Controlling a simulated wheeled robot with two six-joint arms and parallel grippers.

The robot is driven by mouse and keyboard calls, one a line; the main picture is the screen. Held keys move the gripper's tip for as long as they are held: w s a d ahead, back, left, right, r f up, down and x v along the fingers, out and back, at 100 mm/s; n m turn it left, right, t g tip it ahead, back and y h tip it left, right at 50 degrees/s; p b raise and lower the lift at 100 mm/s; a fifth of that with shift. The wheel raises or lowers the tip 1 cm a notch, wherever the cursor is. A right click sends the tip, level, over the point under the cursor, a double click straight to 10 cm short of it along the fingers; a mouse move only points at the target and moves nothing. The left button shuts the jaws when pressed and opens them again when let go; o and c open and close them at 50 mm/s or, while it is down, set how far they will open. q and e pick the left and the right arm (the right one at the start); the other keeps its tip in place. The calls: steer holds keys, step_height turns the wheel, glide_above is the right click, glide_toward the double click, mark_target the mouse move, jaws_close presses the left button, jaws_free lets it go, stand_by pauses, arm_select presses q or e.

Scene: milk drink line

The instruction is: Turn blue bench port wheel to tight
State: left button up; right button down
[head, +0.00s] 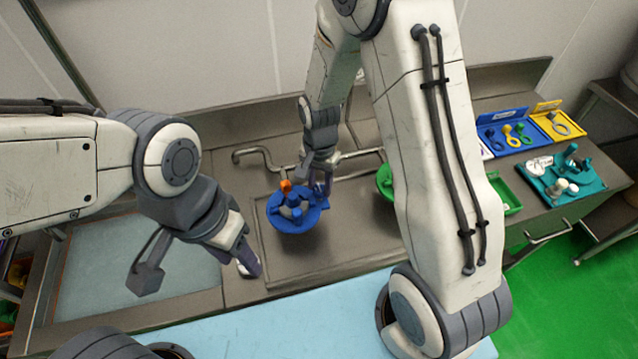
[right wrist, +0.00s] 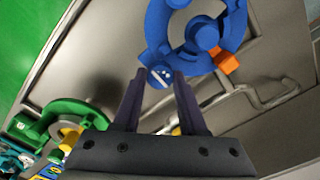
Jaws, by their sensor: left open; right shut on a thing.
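The blue bench port wheel (head: 292,224) lies on the steel bench, with an orange block (head: 285,186) at its rim. In the right wrist view the blue wheel (right wrist: 157,28) fills the top, with the orange block (right wrist: 228,63) to the right. My right gripper (head: 322,188) is at the wheel's far right edge. In the right wrist view, the right gripper (right wrist: 161,78) has its fingers shut on a round blue knob of the wheel. My left gripper (head: 250,264) is open and empty, left of and nearer than the wheel.
A green wheel (head: 384,183) is partly hidden behind my right arm; it also shows in the right wrist view (right wrist: 62,117). Bent metal pipes (head: 258,154) run behind the blue wheel. Coloured trays (head: 556,125) and a teal tray (head: 590,184) stand at the right.

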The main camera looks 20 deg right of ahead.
mark_target(320, 188)
steer(key=shift+w+r, duration=0.1)
steer(key=shift+c, duration=2.3)
jaws_free()
step_height(320, 188, up, 10)
steer(key=b, duration=0.1)
steer(key=shift+r+b, duration=0.2)
steer(key=shift+b, duration=0.2)
